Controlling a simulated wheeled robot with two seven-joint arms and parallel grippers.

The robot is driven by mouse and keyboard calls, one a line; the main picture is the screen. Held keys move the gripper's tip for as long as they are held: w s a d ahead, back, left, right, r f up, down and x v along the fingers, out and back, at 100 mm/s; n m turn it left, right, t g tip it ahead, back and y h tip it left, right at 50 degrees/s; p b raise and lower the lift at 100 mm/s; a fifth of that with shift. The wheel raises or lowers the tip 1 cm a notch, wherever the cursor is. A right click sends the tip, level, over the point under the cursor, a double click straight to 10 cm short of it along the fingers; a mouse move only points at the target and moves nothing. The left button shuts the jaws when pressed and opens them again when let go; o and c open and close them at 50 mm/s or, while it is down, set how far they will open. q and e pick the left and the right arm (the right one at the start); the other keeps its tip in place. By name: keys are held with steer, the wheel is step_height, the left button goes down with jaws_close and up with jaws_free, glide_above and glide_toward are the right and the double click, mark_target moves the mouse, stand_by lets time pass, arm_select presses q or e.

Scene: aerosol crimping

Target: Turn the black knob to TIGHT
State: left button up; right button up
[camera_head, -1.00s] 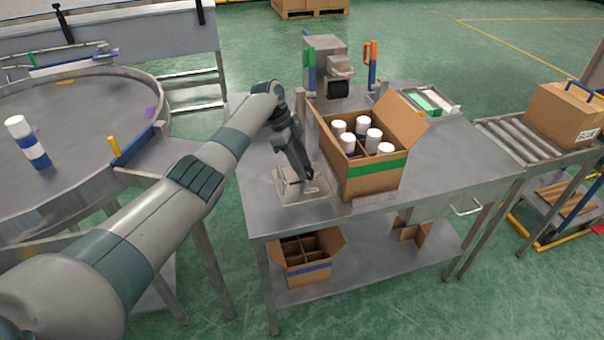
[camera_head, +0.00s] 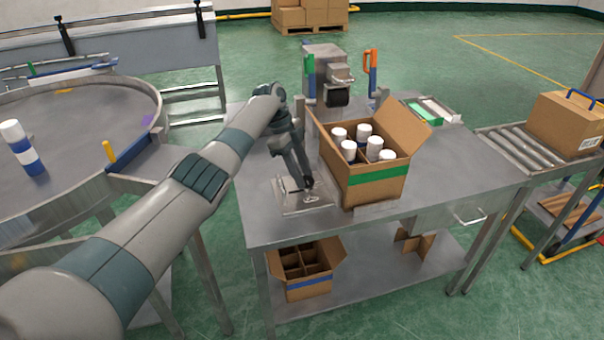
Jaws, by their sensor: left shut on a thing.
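A flat metal plate (camera_head: 284,200) lies on the near left part of the steel table, with a small pale pointer-like mark or part on it. My left gripper (camera_head: 308,186) reaches down over this plate with its fingers pointing down. It is shut on a small dark piece at the plate, which I take to be the black knob (camera_head: 309,182). The fingers hide most of it, and its setting and any lettering are too small to read. My right gripper is not in view.
An open cardboard box (camera_head: 374,187) with several white-capped cans stands just right of my gripper. A crimping machine (camera_head: 325,62) stands behind. A round table (camera_head: 75,125) with a can is at left, a roller conveyor (camera_head: 520,146) at right.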

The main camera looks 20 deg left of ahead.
arm_select(q)
steer(key=o, duration=1.1)
steer(key=shift+c, duration=0.2)
steer(key=shift+r, duration=0.15)
steer(key=shift+w+a+r, duration=0.1)
steer(key=shift+a+r, duration=0.15)
steer(key=shift+r, duration=0.3)
steer(key=b+v, duration=0.2)
steer(key=v, duration=1.4)
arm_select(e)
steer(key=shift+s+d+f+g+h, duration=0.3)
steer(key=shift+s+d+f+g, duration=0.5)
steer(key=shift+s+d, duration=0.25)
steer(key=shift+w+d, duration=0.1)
